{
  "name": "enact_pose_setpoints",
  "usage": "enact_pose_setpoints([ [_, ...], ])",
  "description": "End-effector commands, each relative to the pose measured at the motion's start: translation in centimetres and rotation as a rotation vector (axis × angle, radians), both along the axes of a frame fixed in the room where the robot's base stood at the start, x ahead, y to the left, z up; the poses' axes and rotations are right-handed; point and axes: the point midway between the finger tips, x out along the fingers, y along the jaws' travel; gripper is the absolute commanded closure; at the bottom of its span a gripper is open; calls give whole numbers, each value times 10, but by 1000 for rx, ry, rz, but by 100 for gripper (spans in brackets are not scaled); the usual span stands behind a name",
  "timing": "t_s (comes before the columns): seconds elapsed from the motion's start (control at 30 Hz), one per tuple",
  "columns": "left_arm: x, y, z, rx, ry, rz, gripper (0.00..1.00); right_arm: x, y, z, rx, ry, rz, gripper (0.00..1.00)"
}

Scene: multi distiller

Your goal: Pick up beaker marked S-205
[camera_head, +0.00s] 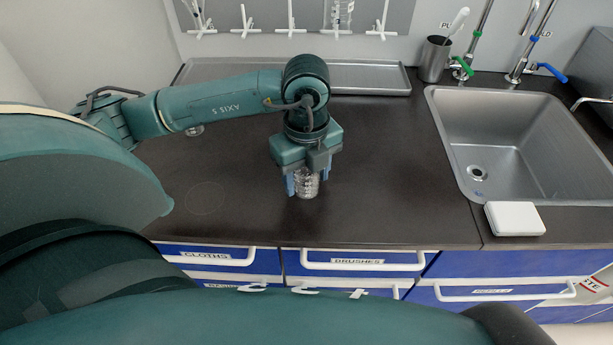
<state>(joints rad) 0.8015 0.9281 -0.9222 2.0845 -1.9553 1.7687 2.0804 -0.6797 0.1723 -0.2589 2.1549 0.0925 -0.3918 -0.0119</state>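A clear glass beaker (307,184) stands upright on the dark counter, a little left of the sink. Any marking on it is too small to read. My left gripper (307,181) points down over it, with one blue finger on each side of the glass. The fingers are close to the beaker's sides, and I cannot tell whether they touch it. The gripper hides the beaker's top. My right gripper is not in view.
A steel sink (447,130) with taps is at the right. A white box (515,219) lies at its front edge. A grey tray (370,77) runs along the back, beside a metal cup (434,60). Blue drawers (225,257) are below. The counter around the beaker is clear.

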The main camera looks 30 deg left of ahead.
Motion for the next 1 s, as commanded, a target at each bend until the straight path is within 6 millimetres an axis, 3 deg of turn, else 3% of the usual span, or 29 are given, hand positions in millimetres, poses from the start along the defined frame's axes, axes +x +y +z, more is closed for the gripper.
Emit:
enact_pose_setpoints([
  [0.4,0,0,0,0,-1,0,79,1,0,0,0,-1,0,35],
  [0.67,1,0,4,0,-2,0,79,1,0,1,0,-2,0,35],
  [1.0,1,0,66,-1,-6,-1,79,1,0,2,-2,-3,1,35],
])
